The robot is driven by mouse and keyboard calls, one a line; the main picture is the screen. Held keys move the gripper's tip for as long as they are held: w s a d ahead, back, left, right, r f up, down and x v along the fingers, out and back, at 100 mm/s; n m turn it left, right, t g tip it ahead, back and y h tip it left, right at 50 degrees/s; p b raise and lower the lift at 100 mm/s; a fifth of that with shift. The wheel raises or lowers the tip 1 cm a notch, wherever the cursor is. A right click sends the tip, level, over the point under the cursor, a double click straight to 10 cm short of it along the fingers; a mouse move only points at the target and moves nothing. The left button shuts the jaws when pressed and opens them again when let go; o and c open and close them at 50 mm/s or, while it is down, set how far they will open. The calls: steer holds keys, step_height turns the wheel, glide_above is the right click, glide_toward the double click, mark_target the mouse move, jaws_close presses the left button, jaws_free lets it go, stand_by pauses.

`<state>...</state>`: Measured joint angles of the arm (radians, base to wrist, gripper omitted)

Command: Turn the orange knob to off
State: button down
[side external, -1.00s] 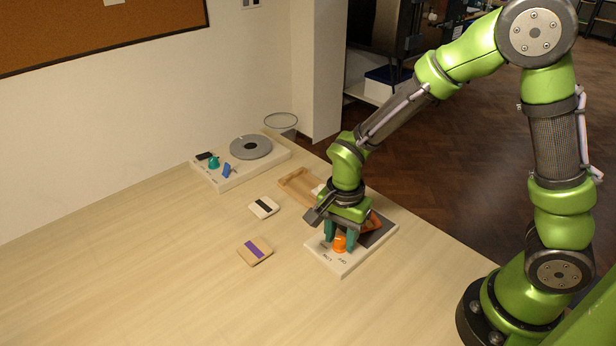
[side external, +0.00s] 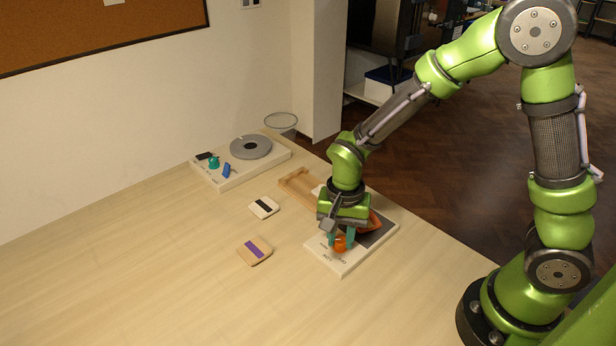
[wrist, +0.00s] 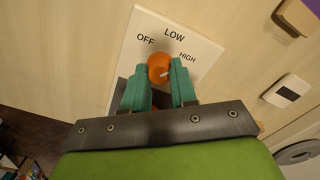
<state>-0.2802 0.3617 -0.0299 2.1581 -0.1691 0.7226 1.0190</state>
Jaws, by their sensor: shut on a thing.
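The orange knob (side external: 340,244) stands on a white panel (side external: 342,266) near the table's right edge. In the wrist view the knob (wrist: 159,66) sits among the printed words OFF, LOW and HIGH on the panel (wrist: 200,36). A pale mark shows on the knob's lower right; which word it points to is hard to tell. My gripper (side external: 341,240) points down, its teal fingers on either side of the knob and shut on it. The wrist view shows the fingertips (wrist: 160,72) against the knob's sides, partly covering it.
An orange-red object (side external: 375,222) and a dark plate (side external: 382,234) lie just behind my gripper. A wooden tray (side external: 296,186), two small blocks (side external: 263,207) (side external: 255,250) and a board with a grey disc (side external: 250,147) stand farther left. The table's front left is clear.

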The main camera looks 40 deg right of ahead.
mark_target(341, 240)
steer(key=n, duration=0.5)
steer(key=shift+n, duration=0.3)
steer(key=n, duration=0.9)
steer(key=shift+r+n, duration=0.1)
steer(key=shift+n, duration=2.5)
steer(key=c, duration=0.9)
jaws_free()
step_height(341, 240, up, 17)
